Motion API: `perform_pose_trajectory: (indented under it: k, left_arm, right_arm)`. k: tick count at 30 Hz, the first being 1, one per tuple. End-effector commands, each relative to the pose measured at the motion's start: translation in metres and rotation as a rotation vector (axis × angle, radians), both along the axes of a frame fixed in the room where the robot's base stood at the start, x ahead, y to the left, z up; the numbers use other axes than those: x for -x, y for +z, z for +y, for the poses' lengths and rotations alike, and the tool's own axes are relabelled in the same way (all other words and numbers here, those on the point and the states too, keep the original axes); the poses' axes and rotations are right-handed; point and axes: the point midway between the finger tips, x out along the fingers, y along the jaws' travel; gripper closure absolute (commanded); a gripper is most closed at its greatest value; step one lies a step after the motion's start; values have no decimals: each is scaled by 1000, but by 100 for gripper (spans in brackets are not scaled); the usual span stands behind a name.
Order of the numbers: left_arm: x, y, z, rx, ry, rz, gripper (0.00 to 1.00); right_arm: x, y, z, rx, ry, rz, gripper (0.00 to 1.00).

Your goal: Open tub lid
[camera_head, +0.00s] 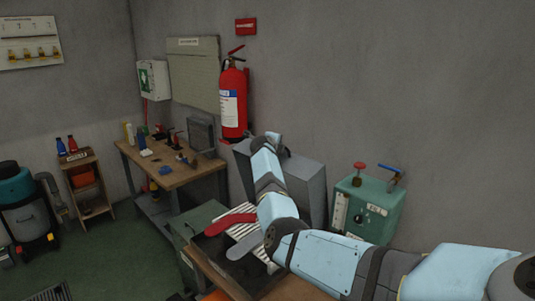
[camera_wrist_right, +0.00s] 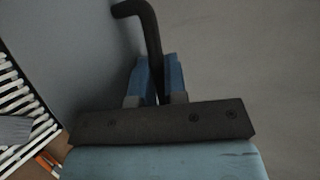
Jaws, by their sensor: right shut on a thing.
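A large grey box-like panel (camera_head: 312,190), seemingly the tub or its lid, stands upright behind the work table, partly hidden by my right arm. My right gripper (camera_head: 274,138) reaches its top edge. In the right wrist view, the gripper (camera_wrist_right: 158,72) has its two blue fingers shut on a black bent handle bar (camera_wrist_right: 150,28). The grey surface (camera_wrist_right: 85,45) lies beside it on the left. I cannot tell how far the lid is open. My left gripper is not in view.
A green machine (camera_head: 375,213) with a red knob and blue lever stands right. A fire extinguisher (camera_head: 234,105) hangs behind.

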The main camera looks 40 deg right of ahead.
Motion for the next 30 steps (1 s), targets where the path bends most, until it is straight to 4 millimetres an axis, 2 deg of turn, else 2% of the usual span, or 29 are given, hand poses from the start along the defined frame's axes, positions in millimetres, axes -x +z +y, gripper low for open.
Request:
perform_pose_trajectory:
  k: [6, 19, 20, 21, 30]
  left_arm:
    - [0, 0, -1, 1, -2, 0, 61]
    - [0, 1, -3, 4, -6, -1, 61]
    - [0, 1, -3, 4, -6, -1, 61]
    - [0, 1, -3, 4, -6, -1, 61]
    - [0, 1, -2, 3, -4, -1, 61]
  right_arm:
    - [-2, 0, -17, 3, 2, 5, 100]
    - [-2, -1, -19, 2, 3, 5, 100]
    - [-2, -1, -19, 2, 3, 5, 83]
    - [-2, -1, -19, 2, 3, 5, 78]
    - [-2, 0, -18, 1, 2, 2, 78]
